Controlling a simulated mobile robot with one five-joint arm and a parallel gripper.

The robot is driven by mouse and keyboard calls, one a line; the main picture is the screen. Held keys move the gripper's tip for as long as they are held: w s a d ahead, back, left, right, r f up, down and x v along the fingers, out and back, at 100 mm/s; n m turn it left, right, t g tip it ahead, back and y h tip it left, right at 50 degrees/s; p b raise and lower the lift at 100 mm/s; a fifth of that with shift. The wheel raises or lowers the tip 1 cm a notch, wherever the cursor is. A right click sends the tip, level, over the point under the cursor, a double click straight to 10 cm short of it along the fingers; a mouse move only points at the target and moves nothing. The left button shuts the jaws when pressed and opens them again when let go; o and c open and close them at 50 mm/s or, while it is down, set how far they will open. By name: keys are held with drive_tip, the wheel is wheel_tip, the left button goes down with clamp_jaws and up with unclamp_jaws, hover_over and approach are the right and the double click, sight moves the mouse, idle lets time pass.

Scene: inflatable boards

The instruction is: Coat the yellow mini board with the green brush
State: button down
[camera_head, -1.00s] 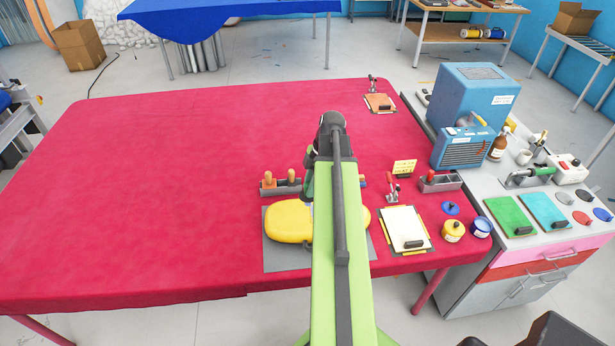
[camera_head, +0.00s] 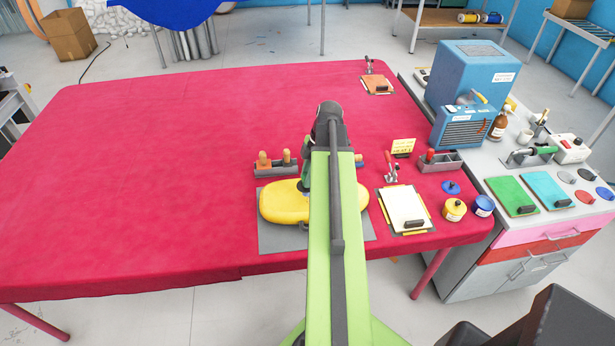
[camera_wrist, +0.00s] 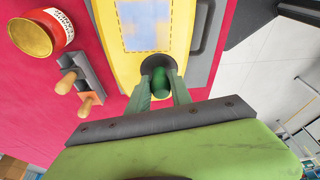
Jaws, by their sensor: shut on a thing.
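The yellow mini board (camera_head: 282,204) lies on a grey mat (camera_head: 285,240) near the front edge of the red table. In the wrist view, the board (camera_wrist: 125,70) shows a pale blue-grey patch with a dashed outline (camera_wrist: 147,25) and a dark handle at its right. My gripper (camera_wrist: 161,88) is shut on the green brush (camera_wrist: 161,82), gripping its green handle. The brush's dark round head is over the end of the board; I cannot tell whether it touches. In the head view, my gripper (camera_head: 306,178) is at the board's far side, and my arm hides part of the board.
A holder with wooden-handled tools (camera_head: 275,168) stands just behind the board. A red and yellow tin (camera_wrist: 42,33) shows in the wrist view. A clipboard (camera_head: 405,208) and yellow and blue tins (camera_head: 454,210) are at the right. The table's left side is clear.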

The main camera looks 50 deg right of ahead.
drive_tip(key=shift+f+b, duration=1.05)
idle(0.4)
